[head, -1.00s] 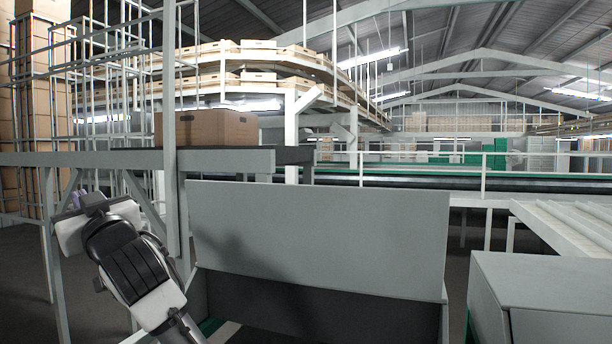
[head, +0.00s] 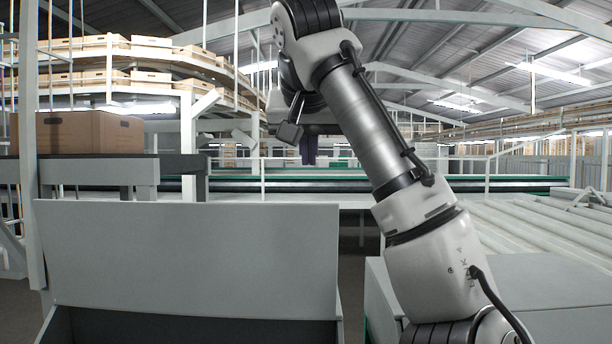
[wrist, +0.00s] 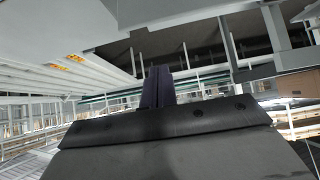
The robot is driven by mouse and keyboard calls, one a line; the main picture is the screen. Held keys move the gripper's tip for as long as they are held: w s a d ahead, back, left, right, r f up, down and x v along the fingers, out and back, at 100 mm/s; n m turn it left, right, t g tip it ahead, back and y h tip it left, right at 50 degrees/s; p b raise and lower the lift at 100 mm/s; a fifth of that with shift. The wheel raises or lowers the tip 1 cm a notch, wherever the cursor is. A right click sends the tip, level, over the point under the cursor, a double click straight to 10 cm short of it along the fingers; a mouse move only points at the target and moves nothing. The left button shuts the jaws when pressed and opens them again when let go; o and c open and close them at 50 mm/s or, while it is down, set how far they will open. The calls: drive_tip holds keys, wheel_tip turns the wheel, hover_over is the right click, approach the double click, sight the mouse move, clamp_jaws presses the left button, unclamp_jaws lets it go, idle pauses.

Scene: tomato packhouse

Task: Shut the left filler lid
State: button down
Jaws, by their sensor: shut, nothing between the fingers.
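The left filler lid (head: 190,258) is a wide flat grey panel in the head view. It stands raised, nearly upright, at the lower left, above a dark open box (head: 190,328). My gripper (head: 308,160) hangs beyond and above the lid's right end in the picture, apart from it. In the wrist view its dark fingers (wrist: 157,88) are together with nothing between them. A pale grey surface fills the top left of the wrist view; I cannot tell whether it is the lid.
A grey housing (head: 550,318) stands at the lower right, partly behind my arm. White rollers (head: 540,230) lie behind it. A cardboard box (head: 76,132) sits on a raised conveyor at left, beside a grey post (head: 30,150). A green-edged belt (head: 380,184) crosses behind.

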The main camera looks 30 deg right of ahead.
sight(309, 204)
drive_tip(key=w+f+p, duration=0.1)
drive_tip(key=f, duration=0.1)
drive_tip(key=w+d+f, duration=0.1)
drive_tip(key=f, duration=0.1)
drive_tip(key=w+d+f+p, duration=0.1)
drive_tip(key=f, duration=0.1)
drive_tip(key=shift+f+p, duration=0.35)
drive_tip(key=shift+s+a+f, duration=0.2)
drive_tip(key=shift+s+a, duration=0.05)
drive_tip(key=shift+s, duration=0.05)
drive_tip(key=shift+f, duration=0.1)
